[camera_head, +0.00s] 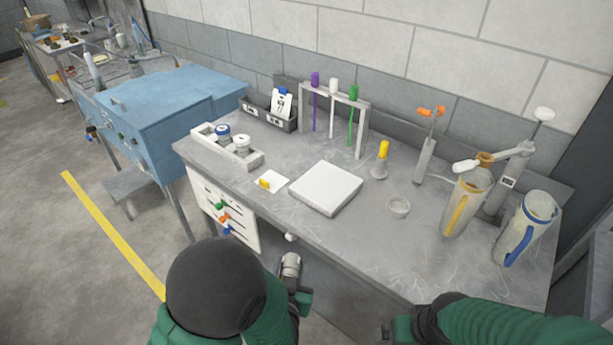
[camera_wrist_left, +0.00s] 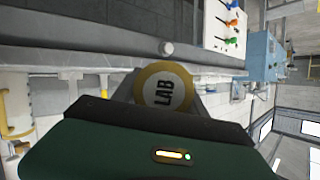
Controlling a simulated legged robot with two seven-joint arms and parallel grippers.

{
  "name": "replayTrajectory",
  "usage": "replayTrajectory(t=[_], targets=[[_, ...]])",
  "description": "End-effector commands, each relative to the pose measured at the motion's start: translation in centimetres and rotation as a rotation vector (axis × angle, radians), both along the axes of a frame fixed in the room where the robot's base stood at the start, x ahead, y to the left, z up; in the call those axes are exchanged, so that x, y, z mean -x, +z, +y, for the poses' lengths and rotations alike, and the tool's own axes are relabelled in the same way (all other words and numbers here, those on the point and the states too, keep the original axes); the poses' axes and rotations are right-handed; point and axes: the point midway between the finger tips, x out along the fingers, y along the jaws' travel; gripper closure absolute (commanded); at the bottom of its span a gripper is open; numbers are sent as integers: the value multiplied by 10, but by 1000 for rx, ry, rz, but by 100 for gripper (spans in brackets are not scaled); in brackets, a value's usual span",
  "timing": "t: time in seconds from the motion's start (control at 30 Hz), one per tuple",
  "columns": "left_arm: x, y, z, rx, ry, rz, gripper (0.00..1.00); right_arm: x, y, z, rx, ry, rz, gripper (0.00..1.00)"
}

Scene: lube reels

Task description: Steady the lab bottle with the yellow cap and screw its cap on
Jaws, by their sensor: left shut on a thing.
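My left gripper (camera_head: 291,270) is low in front of the bench's front edge. It is shut on a lab bottle (camera_head: 290,262), a small pale grey piece in the head view. In the left wrist view, a round face with a yellow rim and the letters LAB (camera_wrist_left: 165,92) shows between the dark fingers; I cannot tell whether it is the cap top or a label. My right gripper (camera_head: 400,330) shows only in part at the bottom edge, and its fingers are unclear. A small piece with a yellow top (camera_head: 383,150) stands on the bench.

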Motion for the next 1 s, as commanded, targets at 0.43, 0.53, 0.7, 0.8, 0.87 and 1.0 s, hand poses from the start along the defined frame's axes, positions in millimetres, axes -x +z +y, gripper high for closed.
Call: replayTrajectory(t=[0.43,0.53,0.7,0.8,0.87,1.0], targets=[[-55,38,-40,-31,-146,-42,100,0,44,0,0,0,0,0],[-78,53,-56,-45,-216,-59,100,0,62,0,0,0,0,0],[-121,85,-87,-71,-377,-105,100,0,101,0,0,0,0,0],[-140,96,-101,-81,-468,-133,100,0,119,0,0,0,-1,0],[-146,98,-106,-84,-502,-142,100,0,122,0,0,0,-1,0],[-150,96,-111,-85,-530,-151,100,0,121,0,0,0,0,0]])
